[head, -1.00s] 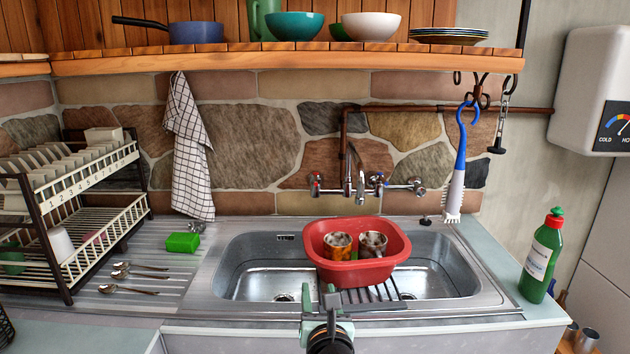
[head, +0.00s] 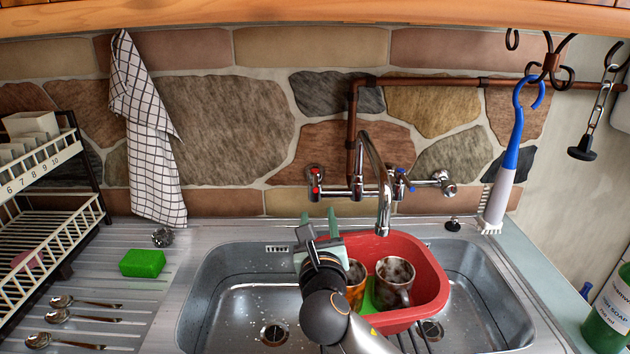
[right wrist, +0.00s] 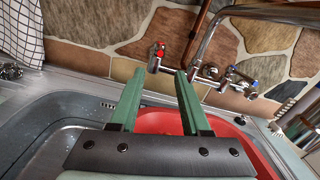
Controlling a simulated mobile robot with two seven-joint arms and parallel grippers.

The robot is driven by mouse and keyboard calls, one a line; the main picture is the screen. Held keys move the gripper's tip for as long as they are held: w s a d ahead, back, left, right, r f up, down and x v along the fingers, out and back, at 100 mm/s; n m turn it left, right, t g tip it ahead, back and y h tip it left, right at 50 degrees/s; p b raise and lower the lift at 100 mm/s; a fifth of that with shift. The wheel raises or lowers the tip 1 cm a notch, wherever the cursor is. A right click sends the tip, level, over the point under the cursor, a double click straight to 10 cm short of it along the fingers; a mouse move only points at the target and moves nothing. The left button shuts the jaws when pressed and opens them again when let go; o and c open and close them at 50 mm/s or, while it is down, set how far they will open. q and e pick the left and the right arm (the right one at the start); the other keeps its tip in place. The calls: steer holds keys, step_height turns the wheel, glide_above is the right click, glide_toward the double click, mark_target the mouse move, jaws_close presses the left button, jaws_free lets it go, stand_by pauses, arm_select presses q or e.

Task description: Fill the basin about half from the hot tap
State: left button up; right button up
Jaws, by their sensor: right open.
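The red basin (head: 432,262) sits in the sink, with two mugs (head: 394,280) and a green patch visible inside. The chrome spout (head: 372,150) hangs over the basin, and no water stream shows. The hot tap with the red mark (head: 315,176) is on the left of the wall mixer; it also shows in the right wrist view (right wrist: 157,52). My right gripper (head: 319,220) is open and empty, below and in front of the hot tap, apart from it. In the right wrist view its fingertips (right wrist: 159,74) point towards that tap. My left gripper is not in view.
The blue-marked tap (head: 402,182) is right of the spout. A blue-and-white brush (head: 508,165) hangs at the right. A green soap bottle (head: 607,320) stands on the right counter. A green sponge (head: 142,263) and spoons lie on the left drainer, beside the dish rack (head: 60,225).

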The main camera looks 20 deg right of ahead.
mark_target(316, 185)
steer(key=x, duration=1.2)
steer(key=shift+r, duration=0.1)
steer(key=shift+c, duration=0.2)
jaws_close()
stand_by(1.0)
